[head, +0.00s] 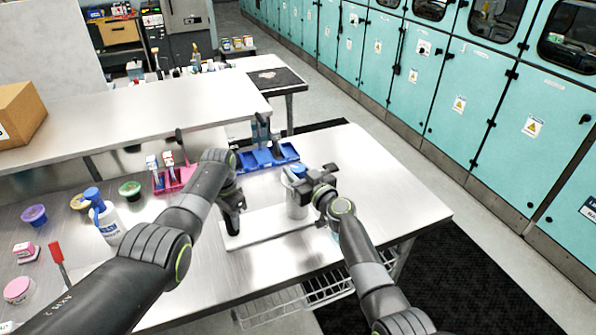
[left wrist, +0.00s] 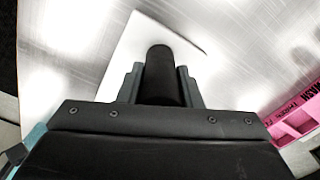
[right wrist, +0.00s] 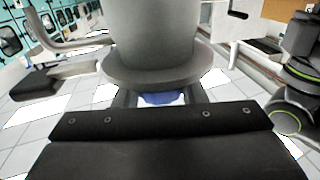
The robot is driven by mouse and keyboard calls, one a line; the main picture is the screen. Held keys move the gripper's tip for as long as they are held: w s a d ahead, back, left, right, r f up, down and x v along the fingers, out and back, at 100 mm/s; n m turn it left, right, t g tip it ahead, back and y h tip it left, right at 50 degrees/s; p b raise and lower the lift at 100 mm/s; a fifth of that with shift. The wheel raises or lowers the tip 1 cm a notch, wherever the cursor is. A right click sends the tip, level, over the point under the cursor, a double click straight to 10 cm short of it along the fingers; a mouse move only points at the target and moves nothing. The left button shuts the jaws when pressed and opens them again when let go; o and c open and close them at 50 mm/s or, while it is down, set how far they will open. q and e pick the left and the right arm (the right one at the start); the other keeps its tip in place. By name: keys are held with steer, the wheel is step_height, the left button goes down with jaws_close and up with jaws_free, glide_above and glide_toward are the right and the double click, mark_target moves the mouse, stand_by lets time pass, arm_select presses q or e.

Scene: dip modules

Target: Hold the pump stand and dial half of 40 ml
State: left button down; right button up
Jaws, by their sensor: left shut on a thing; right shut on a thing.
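The pump stand has a flat white base plate (head: 270,228) on the steel table and a dark upright post (head: 232,222) at its left end. My left gripper (head: 231,198) is shut on this post; the left wrist view shows the black post (left wrist: 162,75) between the fingers. A pale grey cylindrical body (head: 297,208) stands at the base's right end. My right gripper (head: 308,184) is at its top, shut on a blue part (right wrist: 162,98), apparently the dial, mostly hidden by the gripper. The flanged grey body (right wrist: 155,65) fills the right wrist view. No scale marks are readable.
A blue tray (head: 265,158) and a pink rack (head: 175,179) stand behind the stand. A blue-capped white bottle (head: 107,220) and several small jars are at left. The table's right side (head: 400,205) is clear.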

steer(key=shift+f+m+t+h, duration=0.1)
steer(key=shift+m+t+h, duration=0.2)
steer(key=shift+m+h, duration=0.15)
steer(key=o, duration=1)
steer(key=shift+s, duration=0.1)
steer(key=v, duration=1.2)
arm_select(q)
steer(key=c, duration=0.9)
jaws_free()
steer(key=shift+c, duration=0.2)
